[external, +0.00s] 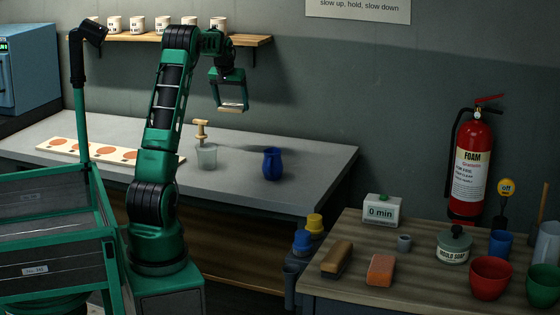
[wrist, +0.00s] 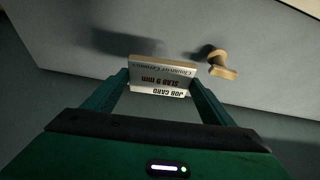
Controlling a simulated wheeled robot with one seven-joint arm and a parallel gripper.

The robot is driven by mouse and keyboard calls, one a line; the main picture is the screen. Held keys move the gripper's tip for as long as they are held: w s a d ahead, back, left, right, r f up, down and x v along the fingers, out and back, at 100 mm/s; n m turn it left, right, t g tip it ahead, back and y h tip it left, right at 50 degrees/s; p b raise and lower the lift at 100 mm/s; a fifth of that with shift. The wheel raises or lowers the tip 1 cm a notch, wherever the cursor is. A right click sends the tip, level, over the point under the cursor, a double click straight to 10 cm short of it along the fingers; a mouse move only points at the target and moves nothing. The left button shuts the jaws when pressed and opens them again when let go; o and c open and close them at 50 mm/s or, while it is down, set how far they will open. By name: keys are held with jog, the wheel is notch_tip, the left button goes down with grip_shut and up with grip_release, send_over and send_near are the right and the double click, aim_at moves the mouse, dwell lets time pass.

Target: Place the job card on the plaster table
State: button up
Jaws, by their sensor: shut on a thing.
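My gripper (external: 231,103) is raised above the back part of the grey plaster table (external: 320,165), near the wall. It is shut on the job card (external: 232,108), a small pale card in a wooden holder. In the wrist view the job card (wrist: 162,78) sits between the two fingers, its lettering upside down, reading "JOB CARD" and "SLAB 9 mm". The card is in the air, apart from the table top, and a dark shadow lies beside it there.
A shelf (external: 255,41) with cups is behind my arm. The table's right part is clear.

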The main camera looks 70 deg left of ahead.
jog(key=w+d, duration=0.8)
jog(key=d, duration=0.3)
jog(key=w+d, duration=0.8)
jog(key=d, duration=0.4)
jog(key=w+d, duration=0.7)
jog(key=d, duration=0.4)
jog(key=w+d, duration=0.3)
jog(key=d, duration=2.5)
jog(key=m, duration=0.1)
send_over(429, 284)
jog(key=s+d, duration=0.1)
notch_tip(429, 284, down, 11)
jog(key=shift+s+d+f, duration=0.1)
jog(key=shift+s, duration=0.05)
jog(key=shift+f, duration=1.95)
